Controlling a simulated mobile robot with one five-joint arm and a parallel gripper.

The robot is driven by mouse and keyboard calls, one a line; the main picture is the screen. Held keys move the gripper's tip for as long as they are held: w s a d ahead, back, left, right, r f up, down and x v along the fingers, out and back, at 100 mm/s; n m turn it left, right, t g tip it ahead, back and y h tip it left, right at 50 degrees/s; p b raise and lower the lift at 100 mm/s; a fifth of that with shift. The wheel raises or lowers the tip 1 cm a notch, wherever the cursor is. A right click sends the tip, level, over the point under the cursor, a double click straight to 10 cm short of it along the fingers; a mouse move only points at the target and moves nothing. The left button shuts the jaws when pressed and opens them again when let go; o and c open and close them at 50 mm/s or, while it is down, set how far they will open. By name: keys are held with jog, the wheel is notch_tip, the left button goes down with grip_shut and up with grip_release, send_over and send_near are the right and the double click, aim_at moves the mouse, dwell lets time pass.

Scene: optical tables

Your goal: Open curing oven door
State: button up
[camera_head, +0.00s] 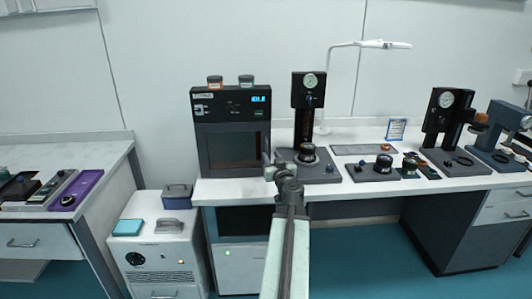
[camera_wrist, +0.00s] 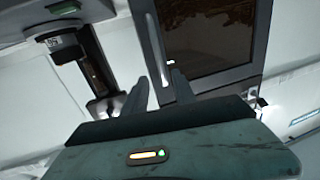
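The curing oven (camera_head: 231,110) is a dark box on the white bench, with a blue lit display at its upper right. Its door (camera_head: 234,148) has a dark window and looks shut. My gripper (camera_head: 268,162) is in front of the door's right edge. In the wrist view, my gripper (camera_wrist: 159,76) is open, with one finger on each side of the lower end of the light vertical handle bar (camera_wrist: 156,45). The door window (camera_wrist: 208,38) lies to the right of the bar. I cannot tell whether the fingers touch the handle.
Two small jars (camera_head: 215,82) stand on top of the oven. A black gauge stand (camera_head: 308,105) is close to the oven's right. Further right are small mounts, a sign (camera_head: 396,130) and more gauge stands. A white cabinet (camera_head: 155,245) stands below left. The teal floor is clear at right.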

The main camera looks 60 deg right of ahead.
aim_at(267, 150)
jog(key=x, duration=0.6)
jog(key=shift+w+d, duration=0.2)
jog(key=shift+w, duration=0.05)
grip_shut()
jog(key=shift+s, duration=0.1)
dwell(0.8)
